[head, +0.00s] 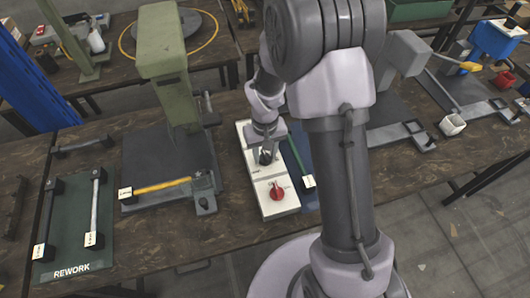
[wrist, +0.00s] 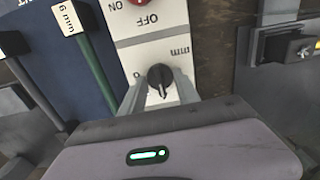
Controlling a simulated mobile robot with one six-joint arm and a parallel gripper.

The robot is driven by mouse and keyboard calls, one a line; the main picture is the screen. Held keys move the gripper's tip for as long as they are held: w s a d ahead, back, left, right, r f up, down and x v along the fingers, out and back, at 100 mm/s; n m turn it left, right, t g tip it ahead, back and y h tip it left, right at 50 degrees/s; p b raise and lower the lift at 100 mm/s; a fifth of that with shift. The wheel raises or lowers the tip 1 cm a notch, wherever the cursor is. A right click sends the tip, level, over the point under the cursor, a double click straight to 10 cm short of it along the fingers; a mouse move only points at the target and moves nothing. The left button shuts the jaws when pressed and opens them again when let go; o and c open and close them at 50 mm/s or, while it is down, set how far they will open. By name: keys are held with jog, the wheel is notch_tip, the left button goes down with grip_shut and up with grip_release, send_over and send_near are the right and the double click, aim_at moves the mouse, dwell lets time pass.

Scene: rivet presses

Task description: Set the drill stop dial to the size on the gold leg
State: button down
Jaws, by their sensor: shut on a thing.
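The drill stop dial is a black knob (wrist: 160,77) on a white panel (wrist: 140,50), with "mm" printed beside it; its pointer reading is too small to tell. My gripper (wrist: 160,90) is shut on this dial, one finger on each side. In the head view my gripper (head: 266,155) is over the far part of the panel (head: 256,183), and the dial is mostly hidden. The gold leg (head: 163,186) lies on the green press at left, with a white tag (head: 126,195) at its left end, too small to read.
A red switch knob (head: 276,192) sits on the panel's near end, by ON and OFF. Beside the panel lies a green leg (wrist: 92,65) tagged 6 mm. A green REWORK mat (head: 72,250) holds more legs. Other presses stand at right.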

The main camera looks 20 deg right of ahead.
aim_at(265, 156)
jog(key=c, duration=0.9)
grip_release()
jog(key=shift+r, duration=0.15)
notch_tip(265, 156, up, 17)
jog(key=p, duration=0.6)
jog(key=shift+r, duration=0.1)
jog(key=s+a+r+m+t+b, duration=0.1)
jog(key=s+r+t+b, duration=0.1)
jog(key=s, duration=0.4)
jog(key=s+a+r+m+t+y+b, duration=0.1)
jog(key=s+r+m+t+b, duration=0.1)
jog(key=s+r, duration=0.2)
jog(key=s+a+r+m+t+y+b, duration=0.1)
jog(key=s+a+r+b, duration=0.1)
jog(key=s, duration=0.7)
jog(key=shift+s+r+m+t, duration=0.1)
jog(key=shift+r+m+t, duration=0.25)
jog(key=shift+r, duration=0.25)
